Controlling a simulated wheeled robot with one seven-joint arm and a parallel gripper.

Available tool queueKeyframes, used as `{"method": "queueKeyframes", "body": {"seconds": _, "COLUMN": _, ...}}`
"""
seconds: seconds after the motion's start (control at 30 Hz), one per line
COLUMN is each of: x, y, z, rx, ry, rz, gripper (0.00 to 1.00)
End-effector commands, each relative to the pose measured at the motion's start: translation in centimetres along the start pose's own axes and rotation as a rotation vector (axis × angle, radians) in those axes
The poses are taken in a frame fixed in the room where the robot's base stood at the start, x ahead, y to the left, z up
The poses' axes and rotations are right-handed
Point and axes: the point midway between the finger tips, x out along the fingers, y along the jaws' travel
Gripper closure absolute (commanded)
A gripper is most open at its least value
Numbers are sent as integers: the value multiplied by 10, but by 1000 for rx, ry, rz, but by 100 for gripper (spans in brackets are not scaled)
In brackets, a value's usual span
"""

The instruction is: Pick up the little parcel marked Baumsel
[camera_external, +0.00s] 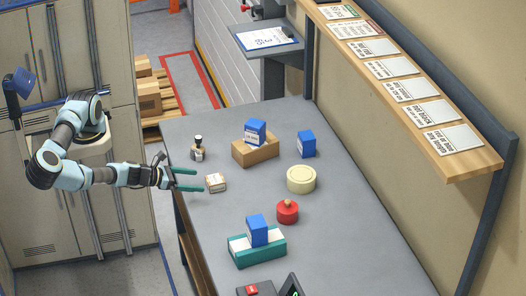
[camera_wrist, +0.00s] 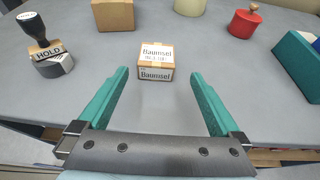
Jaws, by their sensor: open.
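The little parcel marked Baumsel (camera_wrist: 155,62) is a small brown box with white labels on its top and front. It sits on the grey table in the wrist view, just beyond my fingertips and between their lines. In the external view the parcel (camera_external: 215,183) lies near the table's left edge. My gripper (camera_wrist: 160,73) has two green fingers spread wide, with nothing between them. In the external view my gripper (camera_external: 199,180) reaches over the table edge, its fingers pointing at the parcel, apart from it.
A HOLD stamp (camera_wrist: 43,45) stands left of the parcel. Behind are a brown box (camera_external: 256,153) with a blue box (camera_external: 255,132) on it, another blue box (camera_external: 306,144), a cream tape roll (camera_external: 301,180) and a red pot (camera_external: 287,212). A teal box (camera_external: 257,250) stands nearer the front.

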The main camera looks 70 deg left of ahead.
Motion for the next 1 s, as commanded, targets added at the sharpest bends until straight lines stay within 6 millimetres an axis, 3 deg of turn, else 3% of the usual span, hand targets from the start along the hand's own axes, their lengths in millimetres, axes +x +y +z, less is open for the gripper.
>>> {"method": "queueKeyframes", "body": {"seconds": 0.1, "x": 18, "y": 1, "z": -2, "rx": -4, "ry": 0, "rz": 4, "gripper": 0}}
{"method": "queueKeyframes", "body": {"seconds": 0.47, "x": 40, "y": 3, "z": 3, "rx": -2, "ry": 1, "rz": 3, "gripper": 0}}
{"method": "queueKeyframes", "body": {"seconds": 0.8, "x": 78, "y": 6, "z": 5, "rx": -3, "ry": 1, "rz": 2, "gripper": 0}}
{"method": "queueKeyframes", "body": {"seconds": 1.0, "x": 83, "y": 6, "z": 3, "rx": -2, "ry": 1, "rz": 0, "gripper": 0}}
